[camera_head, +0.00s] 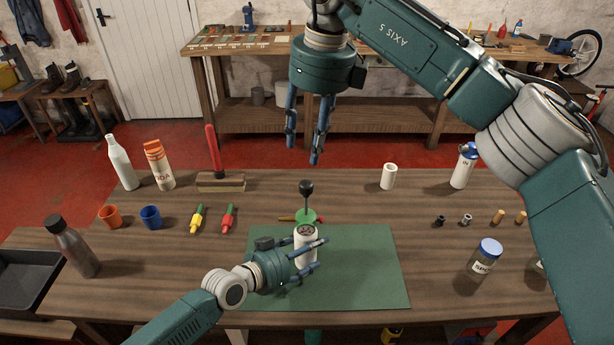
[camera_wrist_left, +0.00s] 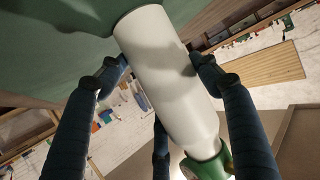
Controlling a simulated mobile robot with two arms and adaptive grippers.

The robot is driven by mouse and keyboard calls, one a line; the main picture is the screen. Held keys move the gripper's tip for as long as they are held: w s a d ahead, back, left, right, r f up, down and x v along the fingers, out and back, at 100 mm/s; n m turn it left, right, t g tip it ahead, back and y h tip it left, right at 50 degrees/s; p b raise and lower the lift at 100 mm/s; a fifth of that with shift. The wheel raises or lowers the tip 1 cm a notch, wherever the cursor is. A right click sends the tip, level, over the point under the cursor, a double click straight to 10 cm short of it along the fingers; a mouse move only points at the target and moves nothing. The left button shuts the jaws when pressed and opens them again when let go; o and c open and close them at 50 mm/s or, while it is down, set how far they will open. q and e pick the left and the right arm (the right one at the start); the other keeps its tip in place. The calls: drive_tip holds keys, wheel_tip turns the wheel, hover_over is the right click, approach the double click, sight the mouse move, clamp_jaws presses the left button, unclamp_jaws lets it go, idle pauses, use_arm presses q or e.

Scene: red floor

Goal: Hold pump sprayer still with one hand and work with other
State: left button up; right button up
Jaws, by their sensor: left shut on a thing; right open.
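The pump sprayer (camera_head: 302,236) stands on the green mat (camera_head: 365,270); it has a white body, a green top and a black knob (camera_head: 306,188) raised on a stem. My left gripper (camera_head: 318,254) is shut around its white body, low near the mat. In the left wrist view the fingers lie on both sides of the white body (camera_wrist_left: 165,70), with part of the green top (camera_wrist_left: 212,165) at the lower edge. My right gripper (camera_head: 308,150) is open and empty, pointing down in the air above the sprayer.
Around the mat stand a white bottle (camera_head: 120,162), an orange-topped can (camera_head: 158,166), orange (camera_head: 111,217) and blue (camera_head: 151,218) cups, a white cylinder (camera_head: 388,176), a blue-lidded jar (camera_head: 484,259) and a dark bottle (camera_head: 74,247). The mat's right part is clear.

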sight(306, 183)
drive_tip(key=shift+w+a+r+g+h, duration=0.3)
drive_tip(key=shift+r+g+h, duration=0.2)
drive_tip(key=shift+r+h, duration=0.15)
wheel_tip(306, 183, down, 12)
idle(0.3)
clamp_jaws()
